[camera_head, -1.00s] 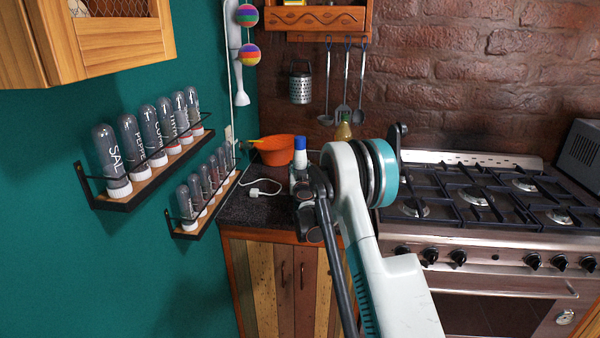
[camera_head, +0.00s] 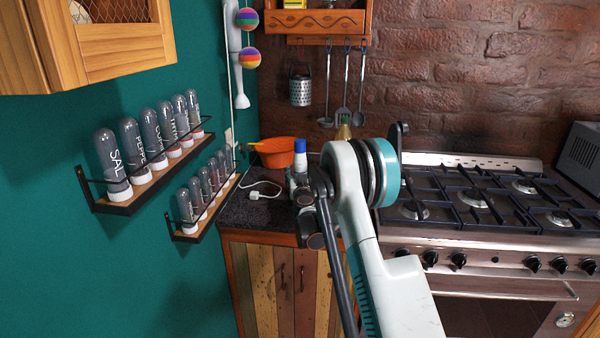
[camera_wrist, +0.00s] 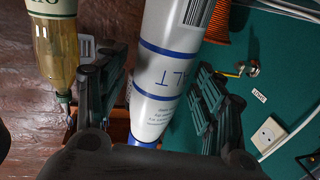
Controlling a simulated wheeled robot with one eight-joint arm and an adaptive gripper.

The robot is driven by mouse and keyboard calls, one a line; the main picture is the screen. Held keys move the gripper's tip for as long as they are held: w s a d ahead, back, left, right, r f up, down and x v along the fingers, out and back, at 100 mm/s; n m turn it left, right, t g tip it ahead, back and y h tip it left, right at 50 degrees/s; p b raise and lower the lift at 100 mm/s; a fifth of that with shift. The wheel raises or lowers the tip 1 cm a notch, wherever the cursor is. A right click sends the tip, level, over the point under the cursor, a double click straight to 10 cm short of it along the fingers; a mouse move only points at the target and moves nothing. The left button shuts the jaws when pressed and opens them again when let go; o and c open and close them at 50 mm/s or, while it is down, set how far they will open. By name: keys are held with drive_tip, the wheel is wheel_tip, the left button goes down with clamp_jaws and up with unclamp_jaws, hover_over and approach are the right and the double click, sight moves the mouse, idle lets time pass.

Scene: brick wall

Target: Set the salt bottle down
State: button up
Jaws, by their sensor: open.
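The salt bottle, white with blue bands and a blue cap, shows in the head view (camera_head: 300,157) above the left counter, behind my gripper (camera_head: 306,200). In the wrist view the salt bottle (camera_wrist: 168,75) lies between the two dark fingers of my gripper (camera_wrist: 158,90), its lettering upside down and its blue end toward me. The fingers are apart, one on each side of the bottle, and look open with narrow gaps. The bottle's base is hidden in the head view, so its contact with the counter cannot be seen.
A yellowish oil bottle (camera_wrist: 55,50) stands close beside the left finger. An orange bowl (camera_head: 276,153) and a white cable plug (camera_head: 254,195) are on the dark counter (camera_head: 245,213). Spice racks (camera_head: 150,180) are on the left wall; the stove (camera_head: 480,200) is at right.

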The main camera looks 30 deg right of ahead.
drive_tip(key=p+v, duration=0.2)
drive_tip(key=v, duration=0.8)
drive_tip(key=s+a+r+n+y, duration=0.4)
drive_tip(key=a+r+y, duration=0.2)
drive_tip(key=a+r, duration=0.8)
drive_tip(key=s+a+r+n+g+y, duration=0.25)
drive_tip(key=s+a+r, duration=0.35)
drive_tip(key=s, duration=0.4)
drive_tip(key=s+a+f+g+y, duration=0.1)
drive_tip(key=s+a+f+g, duration=0.15)
drive_tip(key=s, duration=0.55)
drive_tip(key=s+a+f+g, duration=0.1)
drive_tip(key=s+a, duration=0.2)
drive_tip(key=s, duration=0.5)
drive_tip(key=s+d+f+m+g+h, duration=0.1)
drive_tip(key=s+f, duration=0.2)
drive_tip(key=s, duration=0.5)
drive_tip(key=s+d+f+m+g+h, duration=0.1)
drive_tip(key=s+d+f+g, duration=0.1)
drive_tip(key=s, duration=0.6)
drive_tip(key=shift+s+f+g, duration=0.2)
drive_tip(key=shift+f+g, duration=0.1)
drive_tip(key=shift+f, duration=0.6)
